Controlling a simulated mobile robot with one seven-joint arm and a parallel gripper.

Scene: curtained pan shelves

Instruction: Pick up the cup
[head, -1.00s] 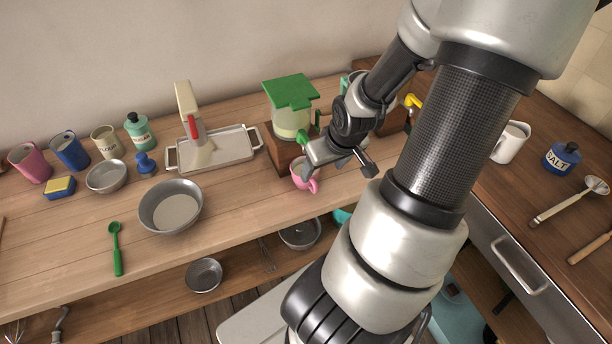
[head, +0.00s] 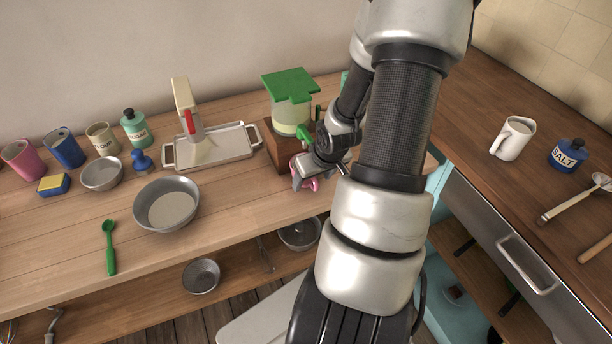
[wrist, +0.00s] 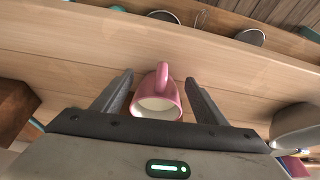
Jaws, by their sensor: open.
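My gripper (wrist: 160,76) is open, with one finger on each side of the cup. Gaps show between the fingers and the cup.
A metal tray (head: 235,155) and a grey bowl (head: 167,203) lie to the left. A white mug (head: 513,138) and salt jar (head: 567,155) stand on the right counter. The counter's front edge is close.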

